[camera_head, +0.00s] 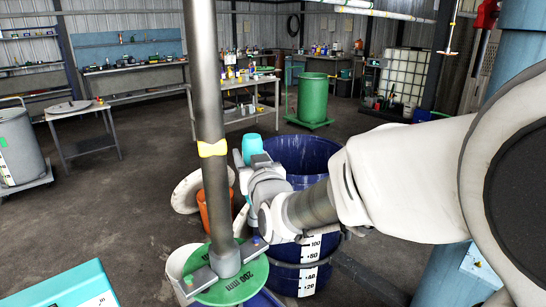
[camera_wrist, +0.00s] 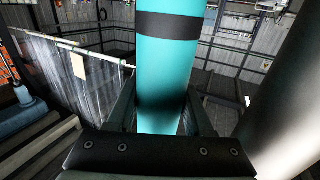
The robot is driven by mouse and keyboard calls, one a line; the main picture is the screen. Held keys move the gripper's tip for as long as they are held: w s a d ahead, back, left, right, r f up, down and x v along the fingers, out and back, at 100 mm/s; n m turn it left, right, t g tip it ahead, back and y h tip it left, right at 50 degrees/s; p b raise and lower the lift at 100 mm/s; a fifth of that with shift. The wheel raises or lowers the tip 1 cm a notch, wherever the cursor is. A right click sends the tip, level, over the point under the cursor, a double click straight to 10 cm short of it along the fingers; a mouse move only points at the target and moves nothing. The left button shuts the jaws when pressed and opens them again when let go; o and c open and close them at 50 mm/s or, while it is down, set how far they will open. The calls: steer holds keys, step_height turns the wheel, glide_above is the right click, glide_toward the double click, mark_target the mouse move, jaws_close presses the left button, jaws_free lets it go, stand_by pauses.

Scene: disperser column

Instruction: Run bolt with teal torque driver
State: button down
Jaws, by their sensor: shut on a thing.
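The teal torque driver (camera_head: 252,148) stands up from my gripper (camera_head: 252,178), just right of the steel column (camera_head: 208,110). In the wrist view the driver (camera_wrist: 168,75) is a teal cylinder with a dark band, and my gripper (camera_wrist: 160,120) is shut on it, with a finger at each side. The driver's lower end is hidden. A grey clamp (camera_head: 222,262) is around the foot of the column, on a green disc (camera_head: 243,285) marked 200 mm. Small blue spots show on the clamp; I cannot tell whether one is the bolt.
A dark blue drum (camera_head: 302,158) stands behind and beside my arm. An orange bucket (camera_head: 222,212) and pale round lids are left of it. A teal box (camera_head: 65,288) is at the front left. A metal table (camera_head: 85,118) stands farther left. Open floor lies between.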

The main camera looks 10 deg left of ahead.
step_height(320, 180, down, 4)
steer(key=b, duration=0.5)
steer(key=shift+f, duration=0.15)
steer(key=shift+b, duration=0.5)
stand_by(1.1)
steer(key=shift+f+b, duration=1.5)
steer(key=shift+b, duration=0.7)
stand_by(2.3)
